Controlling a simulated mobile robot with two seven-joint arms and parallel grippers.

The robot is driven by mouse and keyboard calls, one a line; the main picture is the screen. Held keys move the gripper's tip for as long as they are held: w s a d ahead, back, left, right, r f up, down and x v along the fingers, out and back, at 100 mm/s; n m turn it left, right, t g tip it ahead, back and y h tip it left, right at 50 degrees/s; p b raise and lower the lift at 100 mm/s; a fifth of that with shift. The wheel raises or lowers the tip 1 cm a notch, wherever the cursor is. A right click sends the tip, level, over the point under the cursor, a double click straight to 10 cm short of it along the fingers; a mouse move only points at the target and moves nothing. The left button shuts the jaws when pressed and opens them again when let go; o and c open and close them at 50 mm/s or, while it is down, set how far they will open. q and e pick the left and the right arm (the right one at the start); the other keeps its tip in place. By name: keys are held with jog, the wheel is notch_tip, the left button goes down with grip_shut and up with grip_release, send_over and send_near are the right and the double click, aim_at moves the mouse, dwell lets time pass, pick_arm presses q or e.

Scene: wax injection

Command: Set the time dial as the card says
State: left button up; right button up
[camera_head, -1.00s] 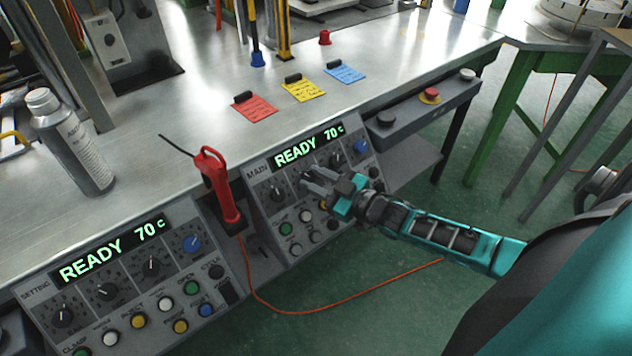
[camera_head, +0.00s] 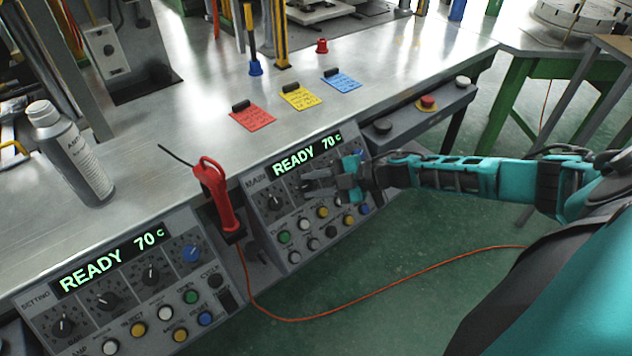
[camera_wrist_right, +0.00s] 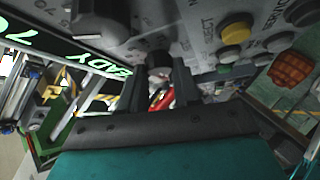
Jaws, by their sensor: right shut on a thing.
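The main control panel (camera_head: 263,212) shows a green "READY 70 C" display and a row of black dials, with one blue dial at its right end. My right gripper (camera_head: 308,185) is at this row, its fingers shut on a black dial knob, which shows between the fingertips in the right wrist view (camera_wrist_right: 158,62). The gripper partly hides the dials, and I cannot read this dial's label or setting. A red card (camera_head: 252,119), a yellow card (camera_head: 300,97) and a blue card (camera_head: 342,80) lie on the bench, their writing too small to read. My left gripper is not in view.
A second panel (camera_head: 130,285) with its own display, dials and buttons stands at the lower left. A red-handled tool (camera_head: 215,190) stands between the panels, its orange cable on the floor. A grey bottle (camera_head: 72,155) stands on the bench. A red button (camera_head: 427,103) is at right.

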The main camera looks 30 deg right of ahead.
jog(key=shift+w+r+n+g+p, duration=0.15)
jog(key=shift+n+g+p, duration=0.3)
jog(key=shift+n, duration=0.45)
jog(key=o, duration=1.1)
jog(key=shift+c, duration=0.2)
jog(key=v, duration=1.3)
jog(key=shift+r, duration=0.15)
jog(key=shift+a, duration=0.1)
